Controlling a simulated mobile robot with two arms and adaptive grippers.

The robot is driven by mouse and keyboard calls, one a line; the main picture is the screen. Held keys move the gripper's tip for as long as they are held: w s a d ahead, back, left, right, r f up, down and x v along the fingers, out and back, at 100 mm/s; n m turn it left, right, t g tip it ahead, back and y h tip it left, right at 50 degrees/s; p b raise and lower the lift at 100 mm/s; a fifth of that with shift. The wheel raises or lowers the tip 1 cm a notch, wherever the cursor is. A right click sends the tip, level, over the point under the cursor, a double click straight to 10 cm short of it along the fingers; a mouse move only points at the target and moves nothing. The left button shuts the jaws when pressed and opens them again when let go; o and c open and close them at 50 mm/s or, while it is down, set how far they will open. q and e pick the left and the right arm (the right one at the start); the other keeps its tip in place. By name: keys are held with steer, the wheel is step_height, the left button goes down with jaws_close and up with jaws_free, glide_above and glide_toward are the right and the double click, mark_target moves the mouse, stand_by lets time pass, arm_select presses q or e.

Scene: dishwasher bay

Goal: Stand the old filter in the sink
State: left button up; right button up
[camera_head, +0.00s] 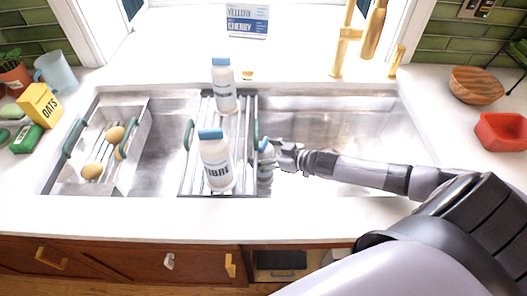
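A grey ribbed cylinder with a light blue top, which looks like the old filter (265,174), is upright in the right basin of the sink (335,120). It is close beside the right edge of the metal rack, near the front wall of the sink. My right gripper (277,150) reaches in from the right and is at the upper part of the filter. Its fingers are small and partly hidden, so I cannot tell whether they close on it. The filter's underside and its contact with the sink floor are hidden. My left gripper is not in view.
Two white bottles with blue caps (223,92) (215,165) stand on the metal rack (202,115) across the sink. A metal colander (70,172) with potatoes is at the left. A gold faucet (345,45) stands behind. The right basin is mostly clear.

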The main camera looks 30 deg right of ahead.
steer(key=shift+r, duration=0.1)
steer(key=p+v, duration=0.1)
steer(key=v, duration=1.1)
steer(key=shift+d, duration=0.1)
stand_by(0.3)
